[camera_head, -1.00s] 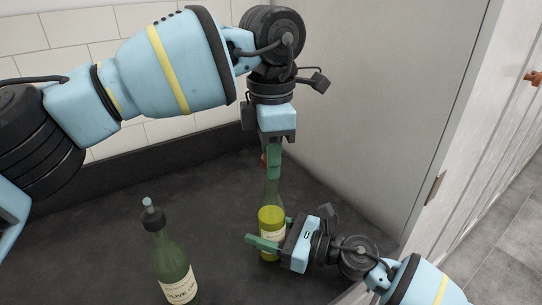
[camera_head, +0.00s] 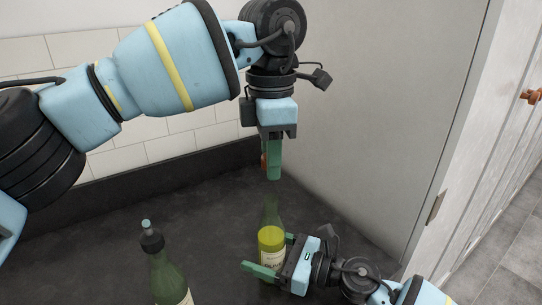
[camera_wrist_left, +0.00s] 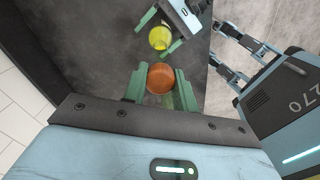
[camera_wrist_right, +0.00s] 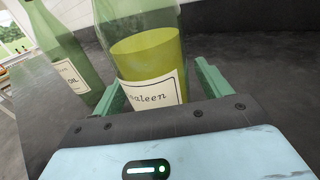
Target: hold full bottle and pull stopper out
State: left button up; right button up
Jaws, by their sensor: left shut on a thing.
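The green glass bottle (camera_head: 270,242) with yellow-green liquid stands on the dark counter; its pale label shows in the right wrist view (camera_wrist_right: 158,92). My right gripper (camera_head: 270,257) has its fingers on either side of the bottle's body, close against the glass. My left gripper (camera_head: 272,160) points down above the bottle and is shut on the orange-brown stopper (camera_wrist_left: 160,78). In the head view, the stopper (camera_head: 263,161) is mostly hidden behind a finger. A gap shows between the left fingertips and the bottle's neck, and the stopper is clear of it.
A second dark green bottle (camera_head: 166,272) with a dark cap stands on the counter (camera_head: 205,232) to the left. A tiled wall (camera_head: 165,148) is behind, and a pale cabinet side (camera_head: 390,120) rises on the right. The counter between the bottles is clear.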

jog(key=shift+s+d, duration=0.15)
jog(key=shift+d, duration=0.3)
pick_arm(q)
jog(key=f, duration=0.1)
jog(key=f+b, duration=0.1)
jog(key=f, duration=0.1)
jog(key=shift+w+f, duration=0.35)
jog(key=shift+f, duration=0.05)
pick_arm(e)
jog(key=v, duration=1)
jog(key=shift+f, duration=0.15)
pick_arm(q)
jog(key=shift+f+g+b, duration=0.2)
jog(key=shift+g+b, duration=0.1)
jog(key=shift+b, duration=0.05)
grip_shut()
pick_arm(e)
jog(key=shift+s+d, duration=0.2)
jog(key=shift+d, duration=0.3)
jog(key=shift+s, duration=0.1)
